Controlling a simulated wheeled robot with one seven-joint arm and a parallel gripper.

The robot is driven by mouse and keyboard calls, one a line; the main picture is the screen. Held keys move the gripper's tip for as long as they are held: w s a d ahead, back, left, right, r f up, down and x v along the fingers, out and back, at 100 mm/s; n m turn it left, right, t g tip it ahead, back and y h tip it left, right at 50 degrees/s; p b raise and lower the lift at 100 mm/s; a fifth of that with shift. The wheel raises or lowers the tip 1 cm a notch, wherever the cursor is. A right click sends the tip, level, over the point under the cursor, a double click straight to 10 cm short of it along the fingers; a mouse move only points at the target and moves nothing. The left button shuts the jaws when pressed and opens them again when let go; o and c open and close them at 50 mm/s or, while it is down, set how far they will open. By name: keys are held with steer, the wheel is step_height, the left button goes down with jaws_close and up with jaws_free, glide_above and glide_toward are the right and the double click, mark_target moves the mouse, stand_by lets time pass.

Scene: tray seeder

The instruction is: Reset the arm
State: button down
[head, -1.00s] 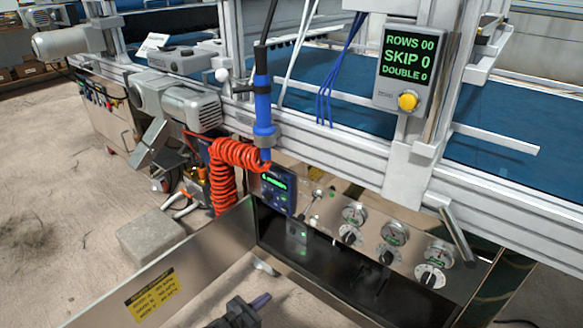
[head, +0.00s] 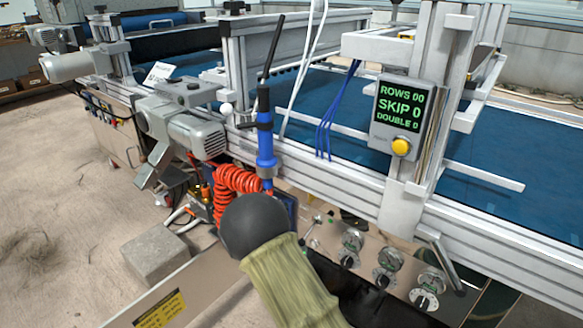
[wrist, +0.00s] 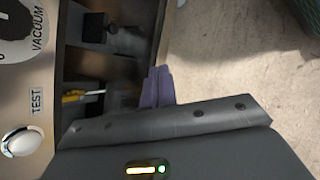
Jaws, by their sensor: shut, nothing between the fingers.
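My gripper (wrist: 158,80) shows in the wrist view, its purple fingers together with nothing between them. It is near the instrument panel (wrist: 25,90), with an open compartment's dark inside and pale floor behind it. In the head view a dark rounded joint and an olive sleeve, parts of my arm (head: 290,280), rise from the bottom edge in front of the panel. My gripper is hidden in the head view.
A white TEST button (wrist: 22,141) and a VACUUM gauge (wrist: 20,35) are on the panel. A yellow-handled tool (wrist: 74,97) lies in the compartment. A red coiled hose (head: 235,183) hangs below a blue tool (head: 265,150). A concrete block (head: 155,254) stands on the floor, which is clear at left.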

steer(key=s+d+r+m+t+y+p, duration=0.1)
steer(key=s+d+r+m+y+p, duration=0.3)
steer(key=r, duration=0.5)
steer(key=s+d+r+m+y+p, duration=0.1)
steer(key=s+d+r+m+p, duration=0.1)
steer(key=s+r+m, duration=0.5)
steer(key=s+d+r+m+t+y+p, duration=0.1)
steer(key=s+d+r+m+y+p, duration=0.2)
steer(key=r, duration=0.8)
steer(key=w+p+v, duration=0.2)
steer(key=p+v, duration=1)
steer(key=w+r+p+v, duration=0.1)
steer(key=w+p+v, duration=0.2)
steer(key=p+v, duration=0.9)
steer(key=w+r+p+v, duration=0.1)
steer(key=w+p+v, duration=0.2)
steer(key=p+v, duration=0.9)
steer(key=shift+w+a+r+p, duration=0.25)
steer(key=shift+w+p, duration=0.1)
steer(key=shift+p, duration=0.3)
